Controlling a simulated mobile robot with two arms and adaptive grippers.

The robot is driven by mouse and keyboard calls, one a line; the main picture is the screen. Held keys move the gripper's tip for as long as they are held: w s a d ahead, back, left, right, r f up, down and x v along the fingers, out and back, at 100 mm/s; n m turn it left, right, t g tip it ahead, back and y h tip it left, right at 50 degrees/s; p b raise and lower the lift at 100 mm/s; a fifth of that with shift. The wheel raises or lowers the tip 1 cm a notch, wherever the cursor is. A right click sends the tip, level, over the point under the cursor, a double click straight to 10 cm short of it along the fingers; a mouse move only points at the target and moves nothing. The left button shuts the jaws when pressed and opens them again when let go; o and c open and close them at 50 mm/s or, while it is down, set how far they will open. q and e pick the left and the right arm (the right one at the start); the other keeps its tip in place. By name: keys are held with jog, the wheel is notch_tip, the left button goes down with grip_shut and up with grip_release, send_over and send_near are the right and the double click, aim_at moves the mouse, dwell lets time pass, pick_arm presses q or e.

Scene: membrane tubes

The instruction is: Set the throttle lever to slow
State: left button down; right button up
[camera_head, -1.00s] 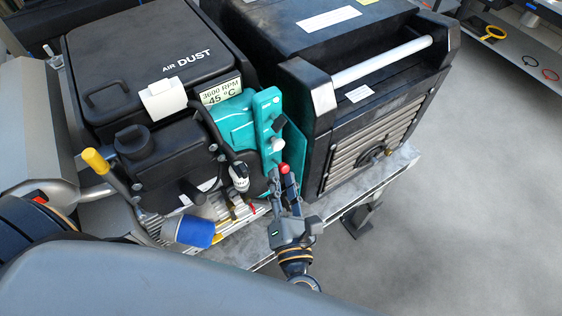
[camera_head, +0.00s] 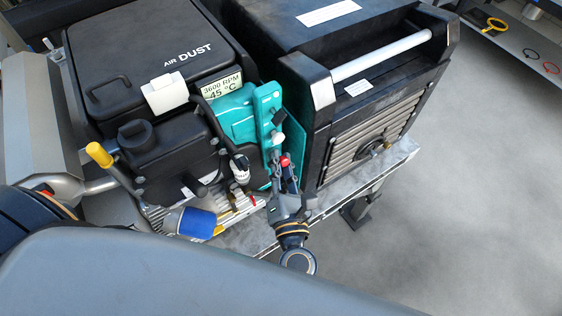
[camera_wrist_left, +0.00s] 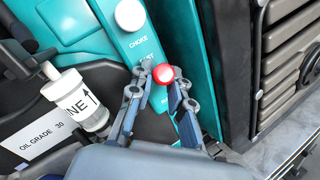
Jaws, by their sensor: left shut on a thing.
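The throttle lever's red knob (camera_head: 284,160) stands at the lower end of the teal control panel (camera_head: 268,105). In the left wrist view the red knob (camera_wrist_left: 163,74) sits between the fingertips of my left gripper (camera_wrist_left: 160,82). The gripper is shut on it, with a fingertip on either side. In the head view my left gripper (camera_head: 286,172) reaches the knob from below. The panel's lettering beside the knob is partly covered by the fingers; the lever's shaft is mostly hidden. My right gripper is not in view.
A white choke knob (camera_wrist_left: 130,15) sits higher on the panel. A white labelled bottle (camera_wrist_left: 75,95) is left of the gripper. A black box with a grille (camera_head: 370,145) stands close on the right.

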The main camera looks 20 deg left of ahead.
pick_arm(q)
jog(key=shift+f+b, duration=0.25)
jog(key=shift+b, duration=0.1)
jog(key=shift+w+a+f+m+t+h+b, duration=0.1)
jog(key=shift+f+m+t+h+b, duration=0.45)
jog(key=shift+m+t+b, duration=2.1)
jog(key=shift+w+a+f+m+t+h+b, duration=0.1)
jog(key=shift+f+m+t+h+b, duration=0.6)
jog(key=shift+b, duration=3.8)
jog(key=shift+a+f+m+t+y+b, duration=0.1)
jog(key=shift+f+m+t+b, duration=1.05)
jog(key=shift+t+b, duration=1.75)
jog(key=shift+r+m+g+b, duration=0.3)
jog(key=shift+g+b, duration=0.35)
jog(key=c, duration=1.5)
grip_release()
jog(key=v, duration=1.2)
